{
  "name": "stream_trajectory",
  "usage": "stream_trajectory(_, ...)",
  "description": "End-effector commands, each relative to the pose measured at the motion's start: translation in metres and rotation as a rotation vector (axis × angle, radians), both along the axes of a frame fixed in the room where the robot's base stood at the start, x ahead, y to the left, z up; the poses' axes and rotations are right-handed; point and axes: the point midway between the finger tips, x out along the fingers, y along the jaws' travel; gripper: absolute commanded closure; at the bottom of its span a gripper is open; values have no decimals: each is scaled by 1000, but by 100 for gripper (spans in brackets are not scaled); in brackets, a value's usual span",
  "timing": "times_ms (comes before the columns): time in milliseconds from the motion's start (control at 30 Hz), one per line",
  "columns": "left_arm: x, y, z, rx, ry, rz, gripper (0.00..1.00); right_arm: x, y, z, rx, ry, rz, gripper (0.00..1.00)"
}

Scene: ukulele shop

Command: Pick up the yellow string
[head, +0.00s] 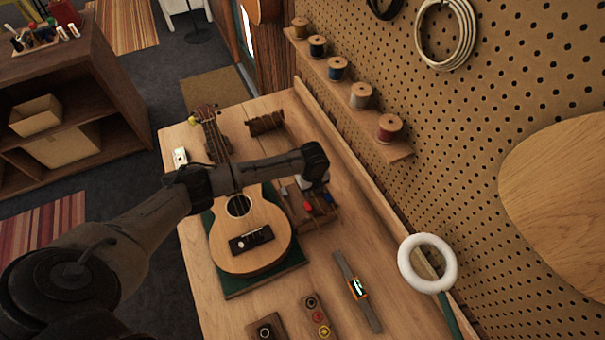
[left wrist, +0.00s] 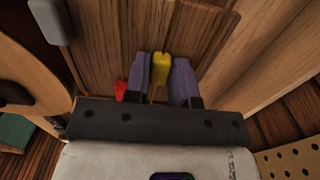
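In the left wrist view, a small yellow piece (left wrist: 161,68) with a thin stem stands between the two purple-grey fingertips of my left gripper (left wrist: 160,75). The fingers are a narrow gap apart, one on each side of it. I cannot tell whether they press on it. A red piece (left wrist: 120,88) is just left of the left finger. In the head view, my left gripper (head: 318,182) is over a wooden holder (head: 322,221) with red and blue pieces, beside the ukulele; the yellow piece does not show clearly there. My right gripper is not in view.
A ukulele (head: 262,245) lies on a green mat (head: 262,283) left of the holder, partly under my arm. A strap with a lit tuner (head: 357,288) lies nearer. Thread spools (head: 360,95) stand on the ledge by the pegboard (head: 480,130). A white ring (head: 428,262) is at right.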

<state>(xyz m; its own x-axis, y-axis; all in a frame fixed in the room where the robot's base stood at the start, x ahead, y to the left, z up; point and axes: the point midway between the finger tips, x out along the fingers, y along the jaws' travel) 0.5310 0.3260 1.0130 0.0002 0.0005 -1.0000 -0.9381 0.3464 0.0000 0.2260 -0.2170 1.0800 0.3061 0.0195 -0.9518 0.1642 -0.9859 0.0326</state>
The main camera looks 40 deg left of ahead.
Motion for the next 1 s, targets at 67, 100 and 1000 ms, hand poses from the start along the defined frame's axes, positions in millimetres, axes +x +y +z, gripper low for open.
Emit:
stream_trajectory(67, 0, 0, 0, 0, 0, 0, 85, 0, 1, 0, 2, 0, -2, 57)
stream_trajectory(100, 0, 0, 0, 0, 0, 0, 88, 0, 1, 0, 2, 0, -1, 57)
stream_trajectory(1000, -4, -24, 54, -3, -3, -7, 100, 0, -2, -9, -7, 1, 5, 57)
